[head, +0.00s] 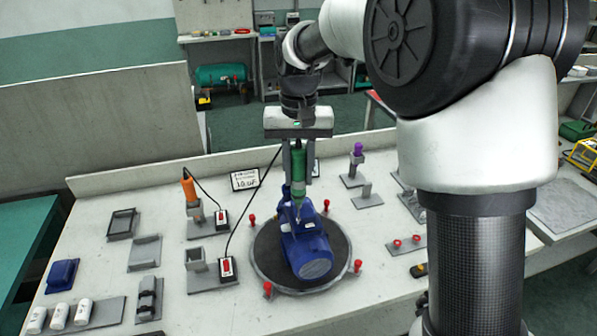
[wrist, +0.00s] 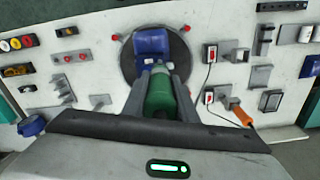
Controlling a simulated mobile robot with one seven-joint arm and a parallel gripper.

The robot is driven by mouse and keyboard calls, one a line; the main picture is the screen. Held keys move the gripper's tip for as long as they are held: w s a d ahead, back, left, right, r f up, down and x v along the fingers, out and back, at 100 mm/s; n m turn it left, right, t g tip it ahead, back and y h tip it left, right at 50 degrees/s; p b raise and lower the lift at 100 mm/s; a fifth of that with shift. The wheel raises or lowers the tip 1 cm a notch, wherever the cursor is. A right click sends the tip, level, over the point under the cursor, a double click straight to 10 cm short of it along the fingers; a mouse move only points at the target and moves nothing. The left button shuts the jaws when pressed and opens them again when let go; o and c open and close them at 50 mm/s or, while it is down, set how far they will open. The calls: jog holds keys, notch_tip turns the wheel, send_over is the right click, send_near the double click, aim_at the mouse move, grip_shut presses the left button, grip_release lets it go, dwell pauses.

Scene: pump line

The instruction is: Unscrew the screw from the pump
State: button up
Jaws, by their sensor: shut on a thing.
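My gripper (head: 299,160) is shut on a green electric screwdriver (head: 298,163), held upright with its tip pointing down over the pump. The wrist view also shows the green screwdriver (wrist: 160,96) between the two fingers. The blue pump (head: 306,250) lies on a round dark turntable (head: 262,262), directly below the tool. In the wrist view the pump (wrist: 152,42) is just beyond the tool. The screwdriver's tip is at or close above the pump; I cannot tell whether it touches. The screw itself is too small or hidden to make out.
Several red knobs (head: 357,266) ring the turntable. An orange screwdriver (head: 189,188) stands in a holder at left; an empty holder (head: 195,262) is in front of it. A purple-handled tool (head: 358,150) stands at back right. A black cable runs from the green tool to a red-switch box (head: 227,268).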

aim_at(298, 160)
jog(key=shift+r+p, duration=1.4)
jog(key=shift+r, duration=0.35)
jog(key=shift+f, duration=0.1)
